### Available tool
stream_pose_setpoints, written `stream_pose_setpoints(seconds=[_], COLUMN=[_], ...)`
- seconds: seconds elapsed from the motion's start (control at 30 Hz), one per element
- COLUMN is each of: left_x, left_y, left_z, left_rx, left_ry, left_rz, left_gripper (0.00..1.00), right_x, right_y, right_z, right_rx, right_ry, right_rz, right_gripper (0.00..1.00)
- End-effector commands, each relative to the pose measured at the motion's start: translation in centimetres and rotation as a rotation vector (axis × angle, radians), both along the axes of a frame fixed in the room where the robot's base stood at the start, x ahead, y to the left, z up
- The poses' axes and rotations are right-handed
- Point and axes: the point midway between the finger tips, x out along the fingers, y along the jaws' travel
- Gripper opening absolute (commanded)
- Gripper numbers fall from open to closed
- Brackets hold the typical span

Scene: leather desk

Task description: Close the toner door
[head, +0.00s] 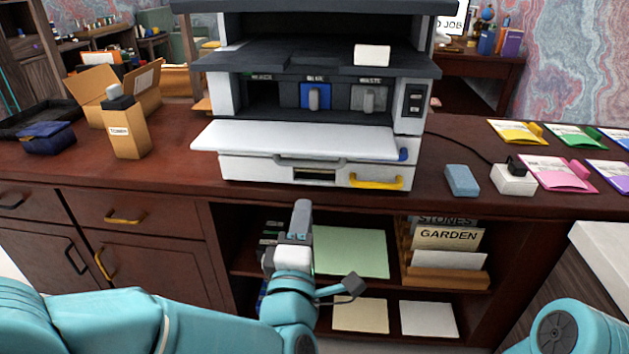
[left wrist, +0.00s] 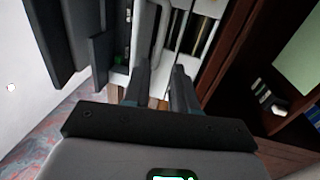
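The toner door (head: 295,140) is the white panel folded down flat at the front of the printer (head: 415,105). Above it the toner bay is open, with a blue cartridge (head: 316,96) and a grey one (head: 369,98) in slots; the left slot looks dark and empty. My left gripper (head: 302,206) is in front of and below the door, near the desk's front edge, touching nothing that I can see. In the left wrist view its two fingers (left wrist: 161,82) are apart with nothing between them, pointing towards the printer front. My right gripper is out of view.
Below the door are a grey handle and a yellow handle (head: 376,181) on the lower drawer. A toner box (head: 127,130) and an open carton stand left. A blue block (head: 461,180), a white box (head: 513,180) and coloured packets lie right. An open shelf is under the desk.

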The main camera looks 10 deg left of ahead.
Motion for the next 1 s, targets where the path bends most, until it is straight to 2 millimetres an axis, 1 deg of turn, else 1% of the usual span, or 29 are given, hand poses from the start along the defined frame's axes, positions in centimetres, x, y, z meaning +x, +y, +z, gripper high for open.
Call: stream_pose_setpoints(seconds=[0.07,0.17,0.27,0.5,0.6,0.7,0.83,1.0], left_x=[0.4,1.9,4.0,9.8,12.0,13.7,15.2,15.9], left_y=[-0.3,-0.2,-0.2,-0.2,-0.2,-0.2,-0.2,-0.3], left_z=[0.1,0.5,0.9,1.9,2.3,2.6,2.9,3.0], left_rx=[0.000,0.001,0.001,0.003,0.003,0.003,0.004,0.004], left_ry=[-0.001,0.000,0.000,0.000,0.001,0.001,0.001,0.002], left_rz=[-0.005,-0.004,-0.003,-0.003,-0.004,-0.004,-0.004,-0.006], left_gripper=[0.27,0.27,0.27,0.27,0.27,0.27,0.27,0.27], right_x=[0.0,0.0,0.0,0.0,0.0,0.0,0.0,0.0], right_y=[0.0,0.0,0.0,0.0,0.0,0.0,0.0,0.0], right_z=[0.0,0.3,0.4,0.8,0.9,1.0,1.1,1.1], right_rx=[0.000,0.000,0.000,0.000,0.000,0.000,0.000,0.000], right_ry=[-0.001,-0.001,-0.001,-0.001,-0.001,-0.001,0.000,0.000], right_rz=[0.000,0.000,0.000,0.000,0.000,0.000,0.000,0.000], right_gripper=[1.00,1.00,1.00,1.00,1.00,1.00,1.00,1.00])
